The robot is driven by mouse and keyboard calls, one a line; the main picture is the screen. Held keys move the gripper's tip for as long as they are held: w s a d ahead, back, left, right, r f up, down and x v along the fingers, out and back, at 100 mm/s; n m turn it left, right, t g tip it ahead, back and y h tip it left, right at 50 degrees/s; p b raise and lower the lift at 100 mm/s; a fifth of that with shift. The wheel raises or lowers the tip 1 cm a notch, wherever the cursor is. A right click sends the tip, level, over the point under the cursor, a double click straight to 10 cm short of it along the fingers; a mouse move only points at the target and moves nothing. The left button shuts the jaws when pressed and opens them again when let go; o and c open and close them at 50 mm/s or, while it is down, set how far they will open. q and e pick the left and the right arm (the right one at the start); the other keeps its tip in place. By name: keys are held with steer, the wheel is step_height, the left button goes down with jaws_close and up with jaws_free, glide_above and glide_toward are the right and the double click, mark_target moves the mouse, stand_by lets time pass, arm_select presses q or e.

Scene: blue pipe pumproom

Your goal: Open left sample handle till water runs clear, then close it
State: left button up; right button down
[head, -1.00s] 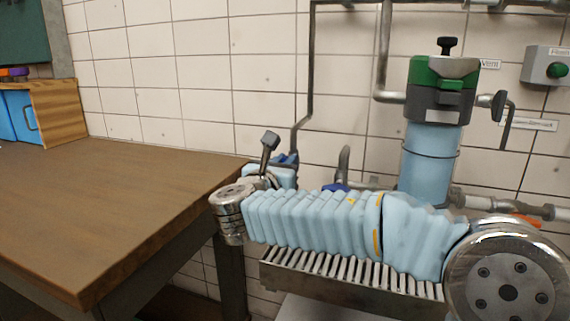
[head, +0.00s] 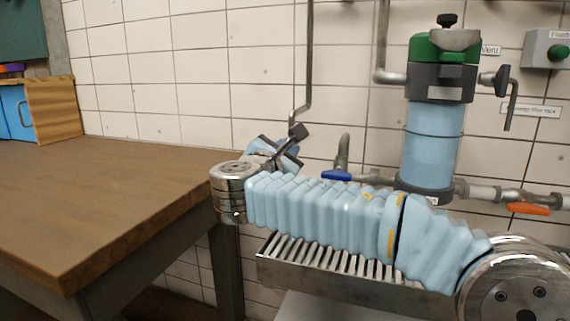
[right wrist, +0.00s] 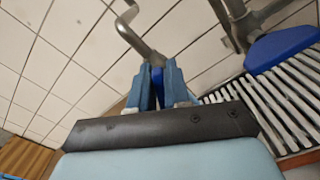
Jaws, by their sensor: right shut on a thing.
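The left sample handle (right wrist: 157,78) is a blue lever, seen between my fingers in the right wrist view. My right gripper (right wrist: 158,88) is shut on it; in the head view the gripper (head: 287,152) is tilted beside the wall pipe, and its wrist hides the handle there. A bent grey pipe (right wrist: 135,35) rises just beyond the fingers. A second blue handle (head: 337,176) sits to the right, apart from the gripper; it also shows in the right wrist view (right wrist: 283,46). I see no running water in either view. My left gripper is not in view.
A slatted metal drain tray (head: 320,257) lies below my right arm. A filter housing (head: 432,145) with a green top stands behind it, near an orange valve handle (head: 528,208) and a green button box (head: 550,50). A brown table (head: 110,200) fills the left.

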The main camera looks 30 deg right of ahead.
steer(key=m+b, duration=0.2)
steer(key=m, duration=0.1)
steer(key=f+m+b, duration=0.1)
steer(key=m+b, duration=0.1)
steer(key=b, duration=0.1)
steer(key=shift+s+d+f+m, duration=0.1)
steer(key=shift+s+d+m, duration=0.1)
steer(key=shift+m, duration=0.2)
arm_select(q)
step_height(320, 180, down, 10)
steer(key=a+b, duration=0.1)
steer(key=b, duration=0.4)
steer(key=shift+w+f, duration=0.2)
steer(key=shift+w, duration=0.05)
arm_select(e)
steer(key=shift+f+m, duration=0.2)
steer(key=shift+m, duration=2.9)
steer(key=c, duration=1.2)
jaws_free()
steer(key=shift+s, duration=0.1)
steer(key=shift+r, duration=0.1)
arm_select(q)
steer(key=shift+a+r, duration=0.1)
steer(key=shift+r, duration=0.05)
arm_select(e)
steer(key=v, duration=1.3)
steer(key=shift+s+a, duration=0.25)
steer(key=shift+a, duration=0.1)
